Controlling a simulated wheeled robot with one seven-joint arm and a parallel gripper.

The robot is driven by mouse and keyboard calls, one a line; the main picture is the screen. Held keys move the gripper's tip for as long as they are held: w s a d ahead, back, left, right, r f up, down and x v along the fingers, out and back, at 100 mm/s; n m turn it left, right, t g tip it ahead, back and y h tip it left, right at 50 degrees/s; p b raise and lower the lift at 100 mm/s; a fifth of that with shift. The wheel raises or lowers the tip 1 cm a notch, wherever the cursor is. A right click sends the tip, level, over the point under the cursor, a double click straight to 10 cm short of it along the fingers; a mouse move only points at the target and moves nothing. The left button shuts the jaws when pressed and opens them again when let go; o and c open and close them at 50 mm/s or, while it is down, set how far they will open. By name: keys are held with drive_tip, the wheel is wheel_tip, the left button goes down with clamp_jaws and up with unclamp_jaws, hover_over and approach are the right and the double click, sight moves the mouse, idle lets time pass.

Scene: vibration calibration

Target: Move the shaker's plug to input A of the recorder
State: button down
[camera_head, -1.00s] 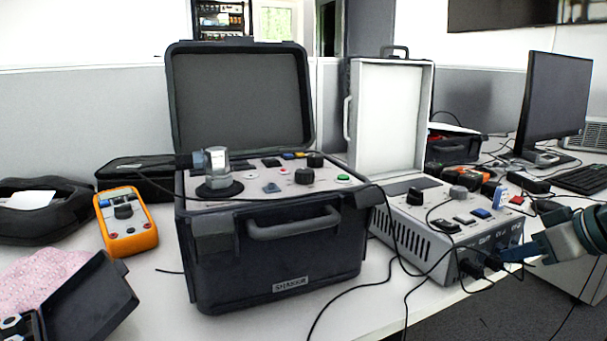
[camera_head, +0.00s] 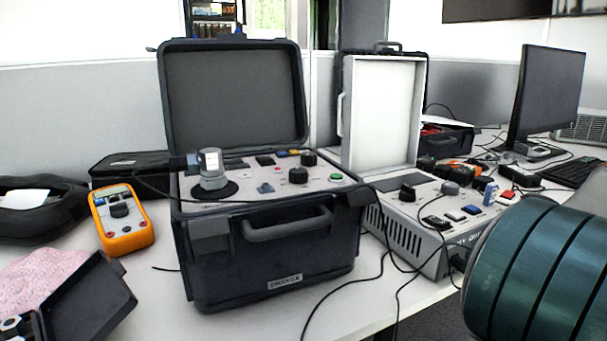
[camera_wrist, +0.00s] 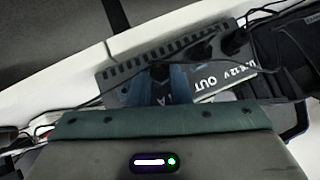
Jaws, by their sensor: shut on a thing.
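The shaker (camera_head: 275,255) is an open black case with a labelled front, a handle and a grey-capped unit on its panel. The recorder seems to be the grey vented box (camera_head: 401,236) with a pale raised lid, at right. In the wrist view my gripper (camera_wrist: 162,88) has its blue fingers at the recorder's front panel (camera_wrist: 205,82), shut on a dark plug (camera_wrist: 160,69), mostly hidden between them. Whether the plug sits in a socket cannot be told. Other black plugs (camera_wrist: 234,41) show to the right along the panel. In the head view my arm hides the gripper.
Black cables (camera_head: 385,268) hang between the two boxes and over the table's front edge. An orange multimeter (camera_head: 122,220) lies left of the shaker. A monitor (camera_head: 550,100) and keyboard (camera_head: 578,173) stand at the back right.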

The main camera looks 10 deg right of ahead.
drive_tip(key=shift+d+f+m+y+p, duration=0.15)
drive_tip(key=shift+m+y+p, duration=0.5)
drive_tip(key=shift+y+p, duration=0.45)
drive_tip(key=shift+d+f+m+y+p, duration=0.15)
drive_tip(key=shift+m+y+p, duration=0.5)
drive_tip(key=shift+y+p, duration=0.4)
idle(0.9)
drive_tip(key=shift+w+d+m+y+p, duration=0.1)
drive_tip(key=shift+m+y+p, duration=0.7)
drive_tip(key=shift+p, duration=2.5)
drive_tip(key=c, duration=1.3)
unclamp_jaws()
drive_tip(key=shift+o, duration=0.2)
drive_tip(key=shift+p+v, duration=2.05)
drive_tip(key=shift+v, duration=0.45)
